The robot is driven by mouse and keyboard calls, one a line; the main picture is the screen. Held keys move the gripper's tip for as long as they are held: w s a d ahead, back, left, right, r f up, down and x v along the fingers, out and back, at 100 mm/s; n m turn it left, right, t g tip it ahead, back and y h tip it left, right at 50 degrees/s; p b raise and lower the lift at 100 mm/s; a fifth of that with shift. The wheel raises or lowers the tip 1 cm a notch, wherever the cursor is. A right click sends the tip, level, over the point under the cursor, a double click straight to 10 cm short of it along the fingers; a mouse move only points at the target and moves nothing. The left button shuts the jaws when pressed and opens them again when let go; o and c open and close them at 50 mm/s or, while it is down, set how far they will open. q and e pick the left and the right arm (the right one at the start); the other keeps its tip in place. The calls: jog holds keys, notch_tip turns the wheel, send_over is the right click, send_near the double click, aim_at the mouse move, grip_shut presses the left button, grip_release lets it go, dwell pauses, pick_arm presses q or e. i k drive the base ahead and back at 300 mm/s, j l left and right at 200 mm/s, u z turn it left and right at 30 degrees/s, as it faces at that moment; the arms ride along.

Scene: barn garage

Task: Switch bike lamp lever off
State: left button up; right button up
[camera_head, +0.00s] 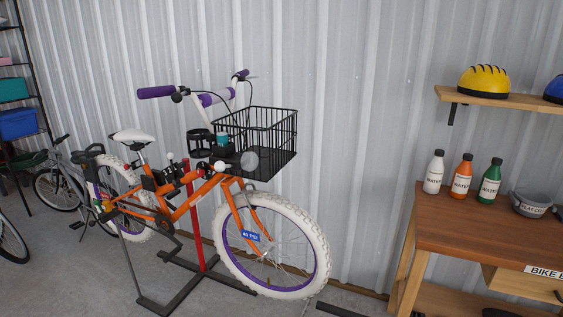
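An orange bike (183,207) with white tires and purple rims stands on a repair stand with a red post (192,220), its front wheel toward the right. A small teal item (222,138) shows beside the basket near a black ring-shaped holder (198,142). The lamp's lever is too small to make out, and I cannot tell its position. Neither of my grippers is in view.
A wooden workbench (480,220) with several bottles and a grey bowl (530,204) stands at the right. A shelf (495,98) above it holds a yellow helmet (484,81). The stand's black legs (200,280) spread over the floor. Another bike (60,185) is at the left.

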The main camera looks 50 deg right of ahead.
aim_at(219, 167)
jog(key=z, duration=1.1)
